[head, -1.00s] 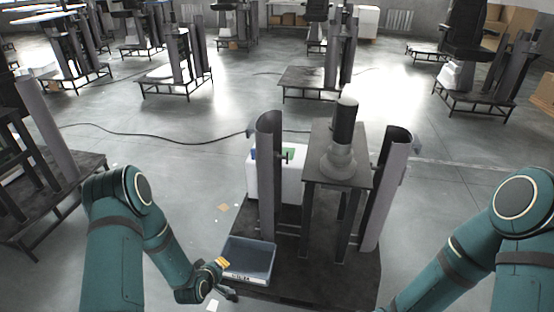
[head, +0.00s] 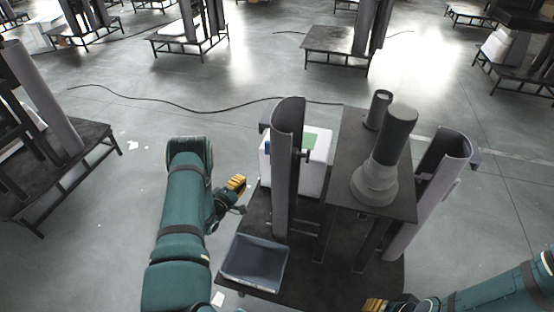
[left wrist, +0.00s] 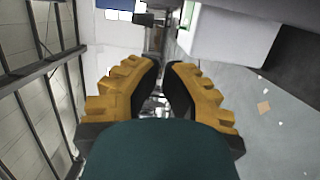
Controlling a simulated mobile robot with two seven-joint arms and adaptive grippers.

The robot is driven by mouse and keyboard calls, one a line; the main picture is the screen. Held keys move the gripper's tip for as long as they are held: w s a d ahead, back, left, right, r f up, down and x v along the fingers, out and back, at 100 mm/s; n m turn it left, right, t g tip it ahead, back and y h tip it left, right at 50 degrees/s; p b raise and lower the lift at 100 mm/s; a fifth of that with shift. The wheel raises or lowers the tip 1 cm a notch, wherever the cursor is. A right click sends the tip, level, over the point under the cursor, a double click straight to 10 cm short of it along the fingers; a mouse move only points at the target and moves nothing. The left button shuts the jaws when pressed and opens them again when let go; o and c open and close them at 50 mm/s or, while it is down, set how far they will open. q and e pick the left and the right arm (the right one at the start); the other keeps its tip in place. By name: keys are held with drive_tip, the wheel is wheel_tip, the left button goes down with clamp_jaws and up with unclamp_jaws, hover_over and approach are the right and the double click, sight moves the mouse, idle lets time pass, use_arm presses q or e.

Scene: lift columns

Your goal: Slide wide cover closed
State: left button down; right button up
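Two tall, dark grey, curved covers stand on the platform: a left one (head: 286,170) and a right one (head: 432,195). Between them a small dark table carries a grey stepped column (head: 386,160). I cannot tell which cover is the wide one. My left gripper (head: 238,188) has yellow fingers and is left of the left cover, apart from it. In the left wrist view its fingers (left wrist: 164,75) are a little apart with nothing between them. My right gripper (head: 375,305) shows only in part at the bottom edge; its opening is hidden.
A grey-blue bin (head: 255,262) sits at the platform's front left. A white box (head: 312,172) with a green patch stands behind the left cover. A black cable (head: 200,108) lies across the floor. Similar stations stand further back and at left.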

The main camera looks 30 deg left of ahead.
use_arm(q)
drive_tip(key=w+d+b, duration=0.2)
drive_tip(key=w+d, duration=0.2)
drive_tip(key=w, duration=0.7)
use_arm(e)
drive_tip(key=shift+w+f, duration=0.25)
drive_tip(key=shift+f, duration=0.95)
use_arm(q)
drive_tip(key=shift+r, duration=0.1)
